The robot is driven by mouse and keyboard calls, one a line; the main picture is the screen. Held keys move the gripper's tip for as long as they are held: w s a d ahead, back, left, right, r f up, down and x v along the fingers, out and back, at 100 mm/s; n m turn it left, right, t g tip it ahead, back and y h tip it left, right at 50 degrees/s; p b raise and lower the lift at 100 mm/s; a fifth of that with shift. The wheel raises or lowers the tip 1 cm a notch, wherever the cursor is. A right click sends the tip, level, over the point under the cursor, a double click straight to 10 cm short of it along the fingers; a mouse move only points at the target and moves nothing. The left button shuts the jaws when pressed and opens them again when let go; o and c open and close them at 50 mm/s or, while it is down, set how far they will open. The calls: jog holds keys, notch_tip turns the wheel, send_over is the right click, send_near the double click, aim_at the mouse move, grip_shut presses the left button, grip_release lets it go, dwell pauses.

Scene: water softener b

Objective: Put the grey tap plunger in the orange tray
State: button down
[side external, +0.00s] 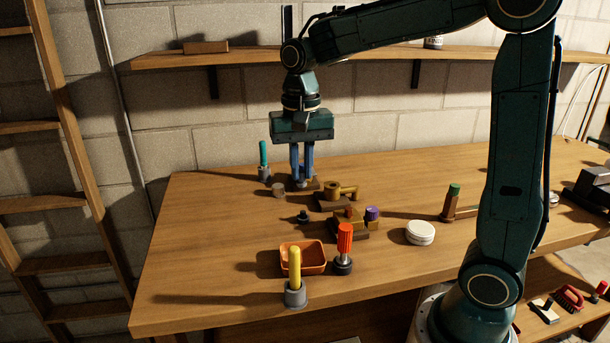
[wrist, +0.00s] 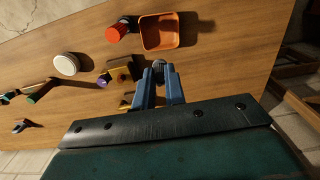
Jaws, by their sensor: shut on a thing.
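My gripper (side external: 302,180) is at the back left of the bench, pointing down, its blue fingers shut on a small grey piece that I take to be the grey tap plunger (side external: 302,183). The piece is mostly hidden by the fingertips, just above or touching a brown base. The wrist view shows the gripper (wrist: 159,76) with a small dark round thing at its tips; I cannot tell if this is the held piece. The orange tray (side external: 313,269) is near the front edge and looks empty. It also shows in the wrist view (wrist: 178,46).
A yellow-handled tool (side external: 294,268) stands before the tray, a red-handled one (side external: 345,242) beside it. A small black part (side external: 303,217) lies between gripper and tray. Brass fittings (side external: 335,190), a purple-capped part (side external: 372,213) and a teal-handled tool (side external: 263,155) stand nearby. The left bench is clear.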

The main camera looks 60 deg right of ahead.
send_near(302, 262)
jog(key=shift+f, duration=2.6)
jog(key=c, duration=1.5)
grip_release()
jog(key=shift+o, duration=0.2)
jog(key=shift+r, duration=0.15)
notch_tip(302, 262, up, 12)
jog(key=shift+s, duration=0.1)
